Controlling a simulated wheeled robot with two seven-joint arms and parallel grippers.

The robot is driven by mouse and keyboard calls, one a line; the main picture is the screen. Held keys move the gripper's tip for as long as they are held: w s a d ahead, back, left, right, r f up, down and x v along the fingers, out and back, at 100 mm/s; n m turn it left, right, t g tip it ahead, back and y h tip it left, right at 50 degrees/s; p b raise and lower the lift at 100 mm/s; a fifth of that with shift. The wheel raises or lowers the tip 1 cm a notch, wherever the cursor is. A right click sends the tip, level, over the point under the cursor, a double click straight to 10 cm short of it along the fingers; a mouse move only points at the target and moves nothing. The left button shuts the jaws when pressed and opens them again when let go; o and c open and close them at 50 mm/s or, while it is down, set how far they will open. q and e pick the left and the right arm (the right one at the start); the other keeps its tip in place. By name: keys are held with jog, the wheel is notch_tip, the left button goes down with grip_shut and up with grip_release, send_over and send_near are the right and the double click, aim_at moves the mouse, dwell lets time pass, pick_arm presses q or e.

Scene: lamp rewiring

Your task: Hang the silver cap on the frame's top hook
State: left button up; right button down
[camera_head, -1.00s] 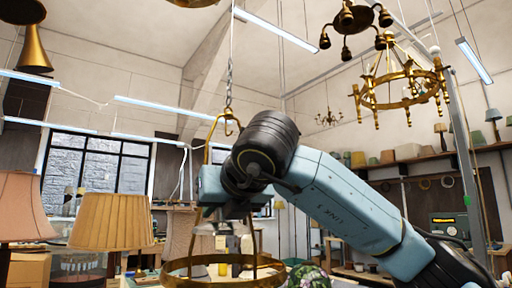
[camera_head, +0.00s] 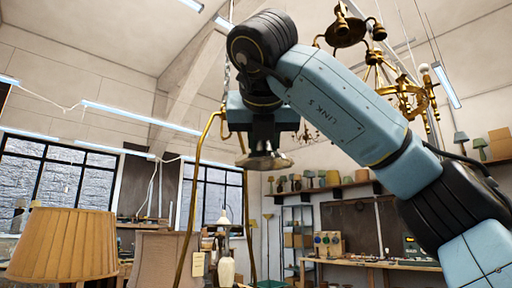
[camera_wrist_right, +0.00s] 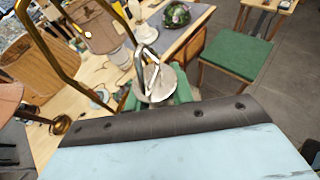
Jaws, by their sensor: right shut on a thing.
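My right gripper (camera_head: 264,140) points down in the head view and is shut on the silver cap (camera_head: 265,161), which hangs just below it. The cap is a shallow metal disc. In the wrist view the silver cap (camera_wrist_right: 157,90) shows from above with a loop standing on it. The brass frame (camera_head: 194,180) has curved rods that meet at the top, close to the left of my gripper. The wrist view shows the frame's rod (camera_wrist_right: 50,48) left of the cap, apart from it. The top hook is mostly hidden behind my arm. My left gripper is not in view.
A chain rises above the frame's top. Brass chandeliers (camera_head: 405,98) hang at the upper right behind my arm. A pleated lampshade (camera_head: 65,245) stands at the lower left. The wrist view shows a green-seated chair (camera_wrist_right: 235,58) and a cluttered workbench below.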

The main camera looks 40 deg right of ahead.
jog(key=shift+w+p, duration=1)
jog(key=shift+w, duration=0.2)
pick_arm(q)
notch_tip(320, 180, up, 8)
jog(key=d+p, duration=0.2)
jog(key=p, duration=0.3)
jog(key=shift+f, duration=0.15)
pick_arm(e)
jog(key=shift+w+a+f, duration=0.15)
jog(key=shift+w, duration=1.35)
jog(key=shift+w+a+f, duration=0.1)
jog(key=shift+w+a, duration=0.05)
jog(key=shift+w, duration=1.3)
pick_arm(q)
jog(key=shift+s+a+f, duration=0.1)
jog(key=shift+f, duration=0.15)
pick_arm(e)
jog(key=shift+s+a, duration=0.1)
jog(key=shift+a, duration=0.05)
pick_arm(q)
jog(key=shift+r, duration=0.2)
pick_arm(e)
jog(key=shift+w+r, duration=0.1)
jog(key=shift+w, duration=0.1)
